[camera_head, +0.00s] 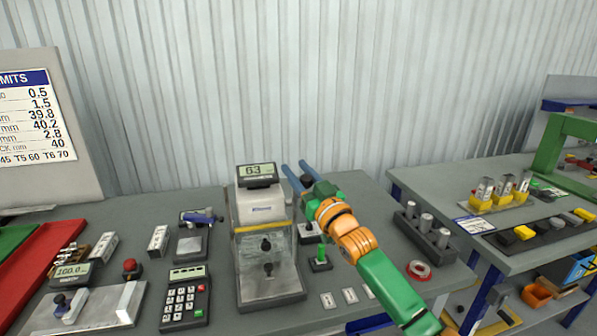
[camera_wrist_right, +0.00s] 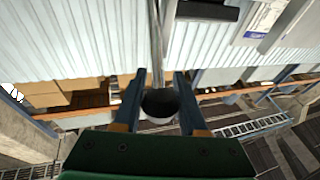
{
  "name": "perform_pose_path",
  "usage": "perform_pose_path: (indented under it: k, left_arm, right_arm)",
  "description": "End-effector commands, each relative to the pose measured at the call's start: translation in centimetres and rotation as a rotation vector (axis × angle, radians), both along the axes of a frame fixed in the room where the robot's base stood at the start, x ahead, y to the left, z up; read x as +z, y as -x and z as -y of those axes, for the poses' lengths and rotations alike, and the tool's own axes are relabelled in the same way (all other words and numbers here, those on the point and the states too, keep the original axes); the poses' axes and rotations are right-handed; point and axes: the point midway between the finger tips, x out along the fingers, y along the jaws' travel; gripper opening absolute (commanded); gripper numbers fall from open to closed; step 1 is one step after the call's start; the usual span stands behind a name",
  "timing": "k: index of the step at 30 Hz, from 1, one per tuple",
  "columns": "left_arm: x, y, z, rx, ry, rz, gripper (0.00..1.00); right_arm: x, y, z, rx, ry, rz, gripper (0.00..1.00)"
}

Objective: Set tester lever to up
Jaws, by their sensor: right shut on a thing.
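The tester (camera_head: 262,215) is a grey-white upright machine with a display (camera_head: 257,170) reading 63 on top and a clear front guard. The lever's dark round knob (camera_head: 308,181) is at the tester's upper right, near display height. My right gripper (camera_head: 296,168), with blue fingers, is shut on this knob. In the right wrist view, the knob (camera_wrist_right: 160,105) sits between the two fingers (camera_wrist_right: 160,75), and a thin metal rod (camera_wrist_right: 157,45) runs from it. The lever's lower part is hidden in the head view. My left gripper is out of view.
A keypad unit (camera_head: 185,298) and a small blue-handled device (camera_head: 200,217) stand left of the tester. A small green-knobbed stand (camera_head: 320,258) is right of it, below my right arm. A block with metal cylinders (camera_head: 425,235) and a red-ringed roll (camera_head: 419,270) lie further right.

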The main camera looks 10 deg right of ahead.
Motion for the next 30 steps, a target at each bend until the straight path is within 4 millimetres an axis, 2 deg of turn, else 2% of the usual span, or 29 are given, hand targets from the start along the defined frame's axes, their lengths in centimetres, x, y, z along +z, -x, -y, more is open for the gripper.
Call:
perform_pose_path:
  k: [1, 13, 14, 16, 17, 26, 30]
  left_arm:
    - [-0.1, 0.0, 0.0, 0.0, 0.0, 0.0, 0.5]
    - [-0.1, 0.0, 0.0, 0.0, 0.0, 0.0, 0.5]
    - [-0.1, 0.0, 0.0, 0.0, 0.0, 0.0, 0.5]
    - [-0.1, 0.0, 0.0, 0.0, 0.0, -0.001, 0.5]
    - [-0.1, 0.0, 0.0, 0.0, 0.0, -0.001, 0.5]
    - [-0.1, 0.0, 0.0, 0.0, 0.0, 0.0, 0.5]
    - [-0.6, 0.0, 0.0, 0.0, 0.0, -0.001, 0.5]
  right_arm:
    - [-0.6, -0.1, 0.1, -0.002, 0.004, -0.013, 0.0]
    - [-0.7, -0.1, 0.1, -0.004, 0.005, -0.017, 0.0]
    - [-0.7, -0.1, 0.1, -0.004, 0.004, -0.016, 0.47]
    - [-0.6, -0.1, 0.0, -0.002, 0.004, -0.014, 0.66]
    - [-0.6, -0.1, 0.0, -0.002, 0.004, -0.013, 0.71]
    - [-0.4, 0.0, 0.0, -0.001, 0.001, -0.008, 0.71]
    - [-1.1, 1.1, 0.4, 0.0, 0.0, -0.009, 0.71]
